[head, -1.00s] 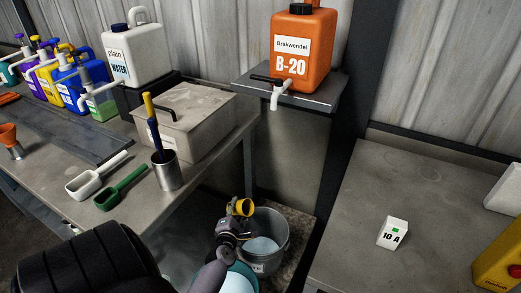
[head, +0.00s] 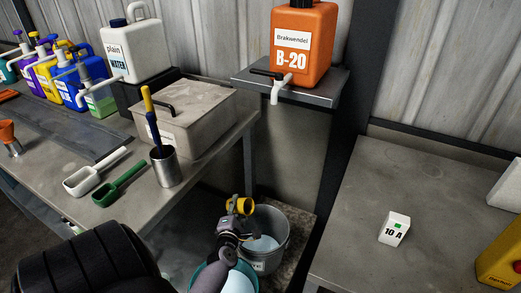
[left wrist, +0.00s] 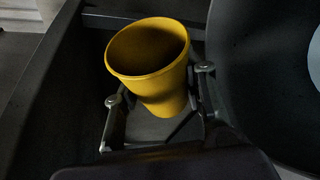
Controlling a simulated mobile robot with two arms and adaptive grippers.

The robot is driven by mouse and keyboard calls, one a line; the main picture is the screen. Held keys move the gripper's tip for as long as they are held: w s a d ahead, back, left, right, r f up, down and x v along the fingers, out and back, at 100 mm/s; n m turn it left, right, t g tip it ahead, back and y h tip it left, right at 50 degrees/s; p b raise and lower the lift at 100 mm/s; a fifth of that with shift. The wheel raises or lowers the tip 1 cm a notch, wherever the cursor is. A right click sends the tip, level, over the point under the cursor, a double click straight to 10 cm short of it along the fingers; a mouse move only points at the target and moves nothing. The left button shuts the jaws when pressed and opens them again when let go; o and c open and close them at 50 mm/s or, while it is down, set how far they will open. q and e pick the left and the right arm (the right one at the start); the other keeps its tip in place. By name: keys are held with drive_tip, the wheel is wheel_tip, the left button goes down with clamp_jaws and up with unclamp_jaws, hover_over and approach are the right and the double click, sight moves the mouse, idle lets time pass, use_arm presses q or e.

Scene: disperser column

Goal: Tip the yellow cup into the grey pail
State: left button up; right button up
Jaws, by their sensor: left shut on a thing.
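The yellow cup (head: 246,205) is held in my left gripper (head: 237,211) just beside and above the left rim of the grey pail (head: 281,235). In the left wrist view the cup (left wrist: 165,87) sits between the two fingers of my left gripper (left wrist: 155,105), mouth toward the camera. Its inside is shaded, so I cannot tell what it holds. In the left wrist view a large dark round shape at the right shows a pale patch. My right gripper is not in view.
A teal bucket (head: 196,276) stands in front of the pail, partly behind my arm. The left bench (head: 225,150) carries a metal box (head: 190,120), scoops and jugs. An orange canister (head: 305,45) stands on a shelf above. The right bench (head: 350,200) is mostly clear.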

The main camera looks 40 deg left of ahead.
sight(248, 200)
use_arm(q)
drive_tip(key=shift+r+m, duration=0.3)
drive_tip(key=shift+m, duration=0.2)
idle(0.3)
drive_tip(key=shift+w+d+f+m+y+b, duration=0.15)
drive_tip(key=shift+d+f+m+y+b, duration=0.1)
drive_tip(key=shift+d+m+b, duration=0.25)
drive_tip(key=shift+w+d+f+m+y+b, duration=0.15)
drive_tip(key=shift+d+m+y+b, duration=0.15)
drive_tip(key=shift+d+b, duration=0.25)
drive_tip(key=shift+d+r+m+t+y+b, duration=0.15)
drive_tip(key=shift+r+m+t+y+b, duration=0.3)
drive_tip(key=shift+m, duration=0.65)
idle(0.6)
drive_tip(key=shift+w+d+r+m+t+b, duration=0.1)
drive_tip(key=shift+d+r+m+t+b, duration=0.15)
drive_tip(key=shift+m, duration=0.45)
drive_tip(key=shift+w+d+r+m+t+b, duration=0.1)
drive_tip(key=shift+d+r+m+t, duration=0.15)
drive_tip(key=shift+m, duration=0.45)
idle(0.4)
drive_tip(key=shift+r, duration=0.35)
drive_tip(key=shift+w+d+r+m+t+p, duration=0.15)
drive_tip(key=shift+r+m+t+p, duration=0.1)
drive_tip(key=shift+r+m, duration=0.15)
drive_tip(key=shift+s+d+r+m+t+p, duration=0.1)
drive_tip(key=shift+r+m+p, duration=0.15)
drive_tip(key=shift+m, duration=0.25)
